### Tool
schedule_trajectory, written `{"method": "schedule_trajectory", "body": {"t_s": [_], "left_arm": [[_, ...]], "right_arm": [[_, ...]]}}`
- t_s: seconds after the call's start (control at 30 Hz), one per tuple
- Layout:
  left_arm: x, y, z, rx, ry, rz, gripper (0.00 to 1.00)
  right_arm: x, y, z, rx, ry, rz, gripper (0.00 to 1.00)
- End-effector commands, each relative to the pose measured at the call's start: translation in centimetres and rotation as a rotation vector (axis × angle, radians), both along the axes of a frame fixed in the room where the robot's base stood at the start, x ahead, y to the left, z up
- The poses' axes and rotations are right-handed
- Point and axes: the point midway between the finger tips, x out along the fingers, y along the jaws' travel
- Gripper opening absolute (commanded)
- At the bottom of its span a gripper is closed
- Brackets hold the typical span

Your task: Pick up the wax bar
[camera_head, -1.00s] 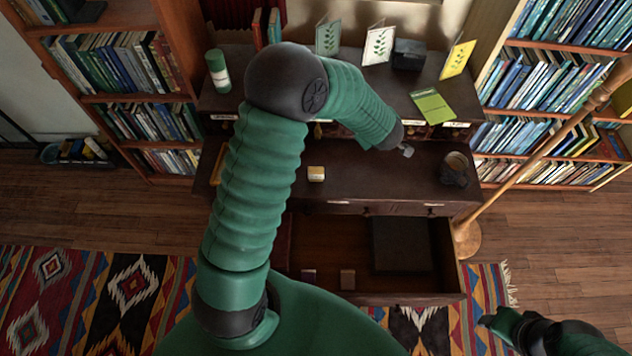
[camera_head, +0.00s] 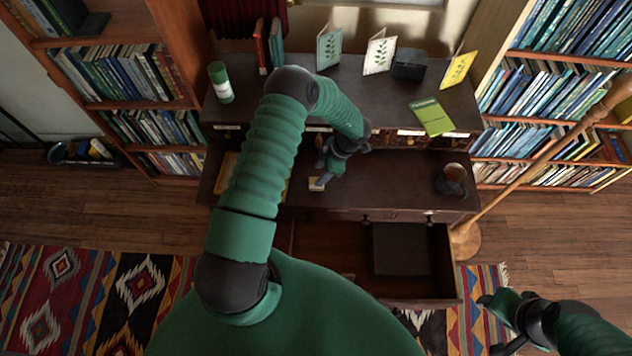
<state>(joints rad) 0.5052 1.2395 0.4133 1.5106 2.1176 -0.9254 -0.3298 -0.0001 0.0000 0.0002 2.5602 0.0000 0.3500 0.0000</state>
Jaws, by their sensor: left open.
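A small pale yellow block (camera_head: 314,185), which looks like the wax bar, lies on the desk's writing surface. My left gripper (camera_head: 322,180) is open directly above and beside it, pointing down, and covers part of it. Whether the fingers touch the block cannot be told. My right arm shows in the lower right corner, with its gripper (camera_head: 497,347) low at the frame edge, away from the desk; its jaws are unclear.
A dark mug (camera_head: 452,181) stands at the desk's right. The upper shelf holds a green booklet (camera_head: 432,116), standing cards, a dark box (camera_head: 409,64) and a green canister (camera_head: 221,83). The open drawer below contains a dark flat item (camera_head: 400,250). A wooden lamp pole (camera_head: 530,163) stands at right.

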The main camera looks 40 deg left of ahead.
Motion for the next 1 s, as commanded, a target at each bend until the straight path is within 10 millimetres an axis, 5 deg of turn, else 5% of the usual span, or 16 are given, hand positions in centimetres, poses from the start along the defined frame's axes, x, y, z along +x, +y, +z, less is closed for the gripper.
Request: {"method": "schedule_trajectory", "body": {"t_s": [0.3, 0.57, 0.93, 1.0], "left_arm": [[-1.3, 0.9, -4.6, -0.001, 0.001, -0.002, 0.51], [-1.3, 1.1, -5.1, -0.001, -0.001, -0.002, 0.5], [-1.3, 1.0, -5.0, 0.0, 0.0, -0.001, 0.01], [-1.3, 1.0, -5.0, 0.0, 0.0, -0.001, 0.0]], "right_arm": [[0.0, 0.0, 1.4, 0.0, 0.0, 0.0, 0.49], [0.0, 0.0, 1.3, 0.0, 0.0, 0.0, 0.49], [0.0, 0.0, 1.3, 0.0, 0.0, 0.0, 0.49], [0.0, 0.0, 1.3, 0.0, 0.0, 0.0, 0.49]]}}
